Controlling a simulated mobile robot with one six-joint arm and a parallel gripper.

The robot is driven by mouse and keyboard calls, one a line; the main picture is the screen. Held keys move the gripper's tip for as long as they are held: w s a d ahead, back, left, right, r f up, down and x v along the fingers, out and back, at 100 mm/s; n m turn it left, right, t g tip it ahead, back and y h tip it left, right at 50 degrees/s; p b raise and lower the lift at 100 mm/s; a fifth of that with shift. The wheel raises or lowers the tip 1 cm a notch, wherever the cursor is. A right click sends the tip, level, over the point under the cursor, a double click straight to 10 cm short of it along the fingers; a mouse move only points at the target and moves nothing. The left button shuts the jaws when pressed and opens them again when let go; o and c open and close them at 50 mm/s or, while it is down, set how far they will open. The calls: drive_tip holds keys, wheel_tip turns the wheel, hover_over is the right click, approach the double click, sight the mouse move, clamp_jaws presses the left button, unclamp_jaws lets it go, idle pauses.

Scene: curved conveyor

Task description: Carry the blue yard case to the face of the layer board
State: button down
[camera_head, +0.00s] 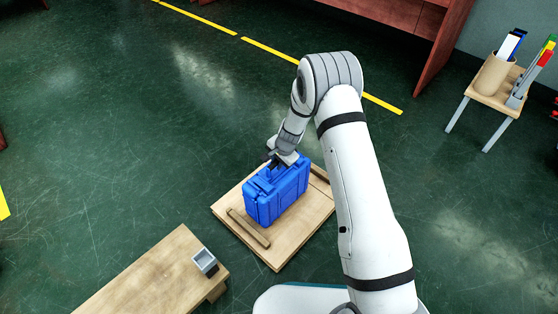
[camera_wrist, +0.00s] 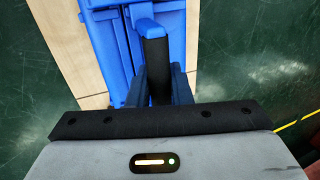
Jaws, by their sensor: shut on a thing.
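The blue yard case (camera_head: 277,192) stands upright on or just over a pale wooden board (camera_head: 272,258), which I take as the layer board. I cannot tell whether the case touches the board. My gripper (camera_head: 275,163) is above the case, at its top handle. In the wrist view my gripper (camera_wrist: 158,85) is shut on the dark handle of the blue case (camera_wrist: 105,45), with a finger on each side. The board (camera_wrist: 65,35) shows below the case there. The case's underside is hidden.
Wooden strips (camera_head: 249,228) lie on the board beside the case. A wooden bench (camera_head: 150,280) with a small grey box (camera_head: 205,262) is at the lower left. A small table (camera_head: 492,98) with a holder stands at the right. Green floor is clear at the left.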

drive_tip(key=shift+r, duration=0.1)
drive_tip(key=c, duration=1.3)
unclamp_jaws()
drive_tip(key=s+d+r+n+p, duration=0.1)
drive_tip(key=s+d+r+p, duration=0.2)
drive_tip(key=r, duration=0.8)
drive_tip(key=s+d+r+n+p, duration=0.1)
drive_tip(key=s+d+r, duration=0.3)
drive_tip(key=r, duration=0.7)
drive_tip(key=s+d+r+n+h, duration=0.1)
drive_tip(key=s+d+r, duration=0.3)
drive_tip(key=s, duration=0.4)
drive_tip(key=s+d+r+n, duration=0.2)
drive_tip(key=s+d+r, duration=0.3)
drive_tip(key=s, duration=0.4)
drive_tip(key=s+d+r+n+h, duration=0.1)
drive_tip(key=s+d+r+n, duration=0.1)
drive_tip(key=s+d+r, duration=0.3)
drive_tip(key=shift+s+d+r+n+g+h, duration=0.1)
drive_tip(key=shift+s+r+g, duration=0.1)
drive_tip(key=shift+s, duration=0.45)
drive_tip(key=shift+s+d+r+n+g+h, duration=0.1)
drive_tip(key=shift+s+r, duration=0.15)
drive_tip(key=shift+s, duration=0.35)
drive_tip(key=shift+s+r+n+g+h, duration=0.1)
drive_tip(key=shift+s+r, duration=0.1)
drive_tip(key=shift+s, duration=0.45)
